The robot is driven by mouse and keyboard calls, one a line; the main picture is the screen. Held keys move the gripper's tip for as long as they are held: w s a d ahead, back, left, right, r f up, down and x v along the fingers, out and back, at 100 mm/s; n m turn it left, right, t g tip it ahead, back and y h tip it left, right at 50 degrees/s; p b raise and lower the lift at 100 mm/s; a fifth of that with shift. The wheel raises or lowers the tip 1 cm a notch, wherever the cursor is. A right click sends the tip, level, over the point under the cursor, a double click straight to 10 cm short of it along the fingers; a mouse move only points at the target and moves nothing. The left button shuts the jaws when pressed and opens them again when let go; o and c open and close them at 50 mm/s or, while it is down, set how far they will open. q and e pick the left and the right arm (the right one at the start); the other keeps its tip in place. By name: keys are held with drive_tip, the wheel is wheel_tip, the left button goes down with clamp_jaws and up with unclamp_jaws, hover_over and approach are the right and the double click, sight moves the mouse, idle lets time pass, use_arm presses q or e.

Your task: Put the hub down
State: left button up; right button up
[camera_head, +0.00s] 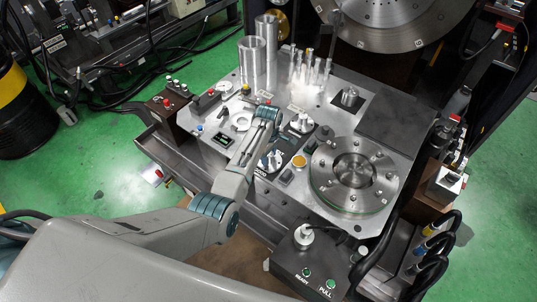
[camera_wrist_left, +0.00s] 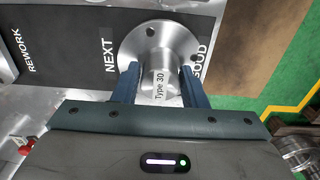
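The hub (camera_wrist_left: 160,88) is a silver part with a round, holed flange and a narrower post labelled "Type 3D". In the left wrist view its flange is over the dark board (camera_wrist_left: 75,45), between the words NEXT and GOOD. The blue fingers of my left gripper (camera_wrist_left: 160,75) sit on both sides of the post and look shut on it. I cannot tell whether the flange touches the board. In the head view a silver hub (camera_head: 274,160) shows beside my left forearm, which hides most of the gripper. My right gripper is not in view.
A metal work plate (camera_head: 335,95) carries a large round flange (camera_head: 354,175) at right, tall cylinders (camera_head: 252,60) at the back, several slim pins (camera_head: 312,70) and another silver part (camera_head: 301,123). A button box (camera_head: 310,265) with READY and PULL labels stands in front.

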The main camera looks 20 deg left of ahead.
use_arm(q)
drive_tip(key=shift+o, duration=1.3)
drive_tip(key=shift+r, duration=0.2)
wheel_tip(320, 180, up, 12)
drive_tip(key=b, duration=0.1)
